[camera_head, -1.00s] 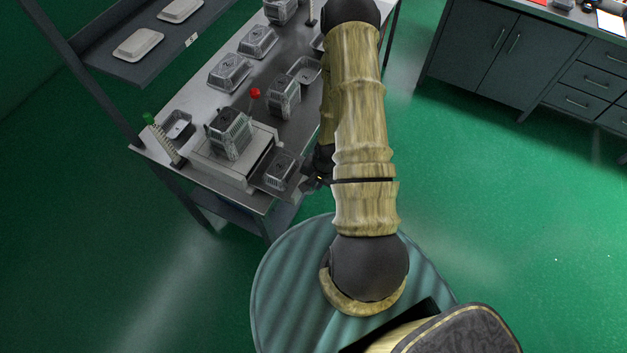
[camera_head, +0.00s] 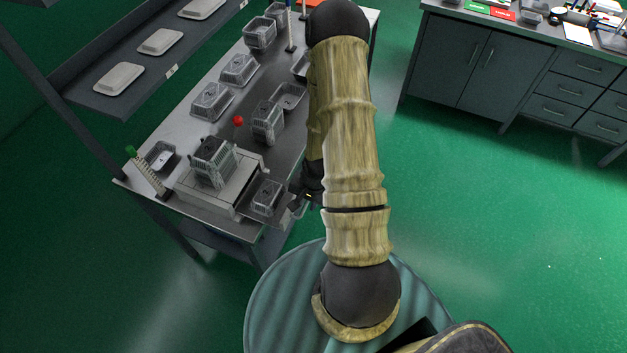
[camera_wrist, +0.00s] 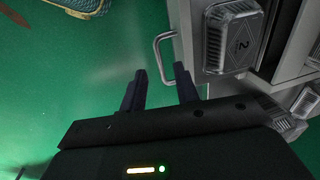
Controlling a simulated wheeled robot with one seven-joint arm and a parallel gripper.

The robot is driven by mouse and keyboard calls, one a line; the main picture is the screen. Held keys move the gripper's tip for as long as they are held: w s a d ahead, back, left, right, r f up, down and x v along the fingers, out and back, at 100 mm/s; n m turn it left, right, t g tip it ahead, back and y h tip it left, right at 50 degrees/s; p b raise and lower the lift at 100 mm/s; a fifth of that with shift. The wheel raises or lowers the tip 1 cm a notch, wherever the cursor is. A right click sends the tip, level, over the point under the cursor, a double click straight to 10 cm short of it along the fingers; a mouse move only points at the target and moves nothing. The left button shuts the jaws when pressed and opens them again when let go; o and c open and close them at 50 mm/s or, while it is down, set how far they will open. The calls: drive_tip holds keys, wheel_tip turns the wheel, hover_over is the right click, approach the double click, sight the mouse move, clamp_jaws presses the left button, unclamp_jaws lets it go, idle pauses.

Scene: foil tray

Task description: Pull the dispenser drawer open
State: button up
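The dispenser (camera_head: 205,196) is a pale box on the metal table, with a stack of foil trays on top. Its drawer (camera_head: 252,213) sticks out on the right side, with a foil tray (camera_head: 268,197) in it. In the wrist view the drawer's foil tray (camera_wrist: 236,38) bears a "2", and a pale U-shaped handle (camera_wrist: 158,60) projects from the drawer front. My gripper (camera_wrist: 160,82) is open and empty, its two dark fingers apart beside the handle's near end. Whether they touch it is unclear. In the head view my arm partly hides my gripper (camera_head: 306,200).
Other foil trays (camera_head: 238,70) stand along the table (camera_head: 185,120). A red ball (camera_head: 238,120) rises behind the dispenser, and a green-topped rack (camera_head: 148,173) stands at its left. A shelf (camera_head: 120,90) overhangs the far left. Green floor is clear at right.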

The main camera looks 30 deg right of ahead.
wheel_tip(320, 180, up, 13)
drive_tip(key=s+d, duration=0.1)
drive_tip(key=s, duration=0.1)
drive_tip(key=shift+d+r+b, duration=0.2)
drive_tip(key=shift+b, duration=0.15)
idle(0.4)
drive_tip(key=s+a+r+n+t+h+b, duration=0.1)
drive_tip(key=a+r+n+b, duration=0.1)
drive_tip(key=a+r+n, duration=0.8)
drive_tip(key=shift+a+r+n, duration=0.3)
drive_tip(key=shift+a+r, duration=0.1)
idle(2.3)
